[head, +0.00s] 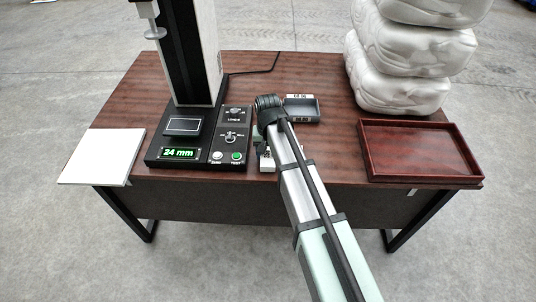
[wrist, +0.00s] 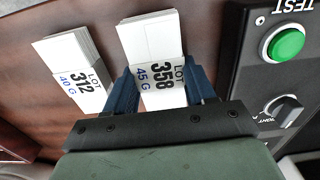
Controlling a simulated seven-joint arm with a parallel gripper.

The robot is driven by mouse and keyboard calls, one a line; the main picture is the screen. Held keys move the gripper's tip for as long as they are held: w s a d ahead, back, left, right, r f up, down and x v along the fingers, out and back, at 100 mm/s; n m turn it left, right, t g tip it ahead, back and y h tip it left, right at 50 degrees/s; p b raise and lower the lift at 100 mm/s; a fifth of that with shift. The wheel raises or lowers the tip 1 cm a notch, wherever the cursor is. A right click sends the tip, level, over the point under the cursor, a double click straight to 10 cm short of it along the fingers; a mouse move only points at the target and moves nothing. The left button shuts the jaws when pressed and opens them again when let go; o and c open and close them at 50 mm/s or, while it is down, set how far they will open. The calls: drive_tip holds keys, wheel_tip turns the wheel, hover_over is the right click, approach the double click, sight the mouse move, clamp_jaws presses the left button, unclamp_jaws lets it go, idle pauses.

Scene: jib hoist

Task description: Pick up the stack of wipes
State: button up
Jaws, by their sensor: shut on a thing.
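In the wrist view, two banded stacks of white sheets lie on the brown table. The stack labelled LOT 358, 45 G (wrist: 160,68) is between the blue fingers of my gripper (wrist: 163,85), which is shut on it. The other stack, labelled LOT 312, 40 G (wrist: 72,60), lies apart to the left, outside the fingers. In the head view my arm hides most of the gripper; a white bit of a stack (head: 266,163) shows beside it. I cannot tell whether the held stack is clear of the table.
A test machine with a control panel (head: 232,135) stands left of the arm, its display reading 24 mm. A red-brown tray (head: 418,176) is empty at right, below piled white bundles (head: 400,75). A white board (head: 103,156) lies left.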

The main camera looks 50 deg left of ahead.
sight(268, 153)
wheel_tip(268, 153, up, 10)
drive_tip(key=shift+f, duration=0.25)
idle(0.3)
